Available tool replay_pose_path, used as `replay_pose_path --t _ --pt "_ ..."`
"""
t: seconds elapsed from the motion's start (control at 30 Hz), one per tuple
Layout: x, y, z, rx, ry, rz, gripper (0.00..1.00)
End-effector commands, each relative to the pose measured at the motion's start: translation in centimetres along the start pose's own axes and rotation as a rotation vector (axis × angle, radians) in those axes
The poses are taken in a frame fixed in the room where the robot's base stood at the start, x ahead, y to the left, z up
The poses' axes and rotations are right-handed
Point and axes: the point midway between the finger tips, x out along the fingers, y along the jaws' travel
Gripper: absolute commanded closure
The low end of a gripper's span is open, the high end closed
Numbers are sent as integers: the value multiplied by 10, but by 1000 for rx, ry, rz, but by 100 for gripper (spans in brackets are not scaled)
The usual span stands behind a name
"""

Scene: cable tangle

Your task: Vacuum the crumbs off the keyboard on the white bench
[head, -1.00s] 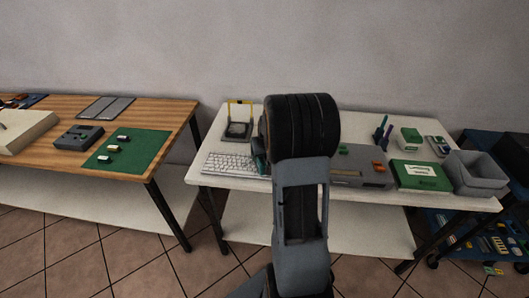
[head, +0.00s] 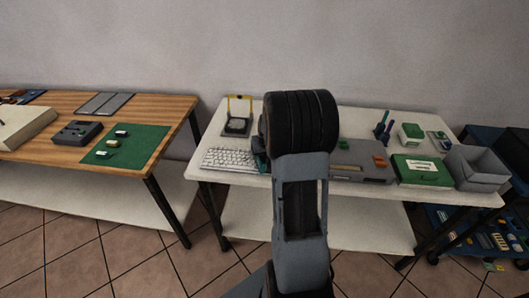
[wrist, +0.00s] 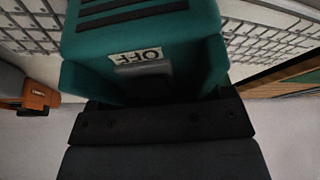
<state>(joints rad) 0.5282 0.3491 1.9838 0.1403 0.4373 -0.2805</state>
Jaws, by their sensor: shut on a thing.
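The white keyboard (head: 229,159) lies at the left front of the white bench (head: 216,142). In the wrist view its keys (wrist: 262,47) show on both sides of a teal hand vacuum (wrist: 140,35). My gripper (wrist: 155,122) is shut on this vacuum, which has a label reading OFF (wrist: 141,56). In the head view only a dark teal edge of the vacuum (head: 259,158) shows beside my arm, over the keyboard's right end. The vacuum's nozzle is hidden. I cannot make out any crumbs. My arm hides part of the bench.
A grey device (head: 362,172) with an orange part (wrist: 38,96) is right of the keyboard. A yellow-framed stand (head: 238,122) is behind it. A green box (head: 422,170) and a grey bin (head: 478,168) are at the bench's right. A wooden table (head: 150,110) stands left.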

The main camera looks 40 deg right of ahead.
Motion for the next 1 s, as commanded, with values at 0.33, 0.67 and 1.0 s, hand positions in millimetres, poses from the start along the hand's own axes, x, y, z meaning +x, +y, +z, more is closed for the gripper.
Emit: replay_pose_path --t 0.33,0.67,1.0 --pt "0 -3 -2 -2 2 0 51" --pt "1 -17 -7 -1 2 0 51" --pt "2 -21 -8 0 2 0 51"
